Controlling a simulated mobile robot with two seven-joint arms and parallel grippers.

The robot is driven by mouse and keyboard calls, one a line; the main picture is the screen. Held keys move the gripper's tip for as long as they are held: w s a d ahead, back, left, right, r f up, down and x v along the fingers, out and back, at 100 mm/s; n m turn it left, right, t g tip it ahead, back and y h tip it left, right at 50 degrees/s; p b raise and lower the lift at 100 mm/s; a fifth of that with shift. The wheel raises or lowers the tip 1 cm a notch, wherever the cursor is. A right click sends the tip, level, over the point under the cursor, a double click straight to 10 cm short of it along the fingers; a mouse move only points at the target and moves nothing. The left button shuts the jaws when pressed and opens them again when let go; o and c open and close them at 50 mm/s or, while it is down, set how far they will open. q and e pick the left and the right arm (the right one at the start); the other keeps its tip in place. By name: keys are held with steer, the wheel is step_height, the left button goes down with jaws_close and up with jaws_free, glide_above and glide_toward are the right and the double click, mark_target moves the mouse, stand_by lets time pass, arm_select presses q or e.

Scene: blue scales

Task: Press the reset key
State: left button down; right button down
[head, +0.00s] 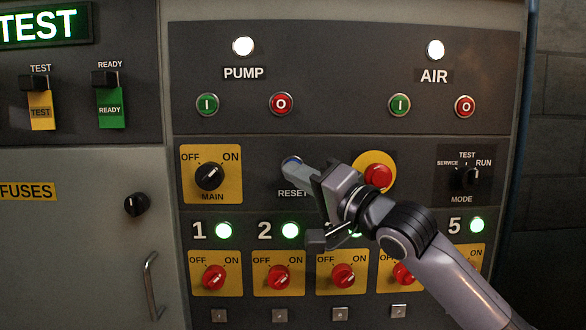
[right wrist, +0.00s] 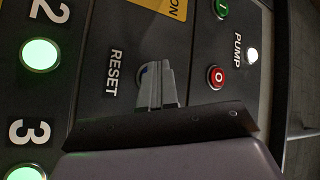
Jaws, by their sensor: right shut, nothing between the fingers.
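The reset key (head: 291,159) is a small round blue button with a pale rim on the dark panel, above the RESET label (head: 291,194). Most of it is hidden behind my right gripper's tips; a sliver of blue also shows in the right wrist view (right wrist: 142,71). My right gripper (head: 293,168) is shut and empty. Its tips are at the key; whether they touch it or press it in, I cannot tell. My left gripper is not in view.
The yellow MAIN switch (head: 210,177) is left of the key, and a red emergency button (head: 377,174) is to its right, close to my right wrist. Red switches (head: 278,277) line the row below, partly behind my arm. PUMP buttons (head: 281,103) are above.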

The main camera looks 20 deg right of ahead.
steer(key=shift+s+a, duration=0.15)
steer(key=shift+s, duration=0.45)
steer(key=s, duration=0.2)
steer(key=s+a, duration=0.1)
steer(key=s, duration=0.2)
steer(key=shift+a, duration=0.2)
steer(key=shift+w+f, duration=0.1)
stand_by(0.5)
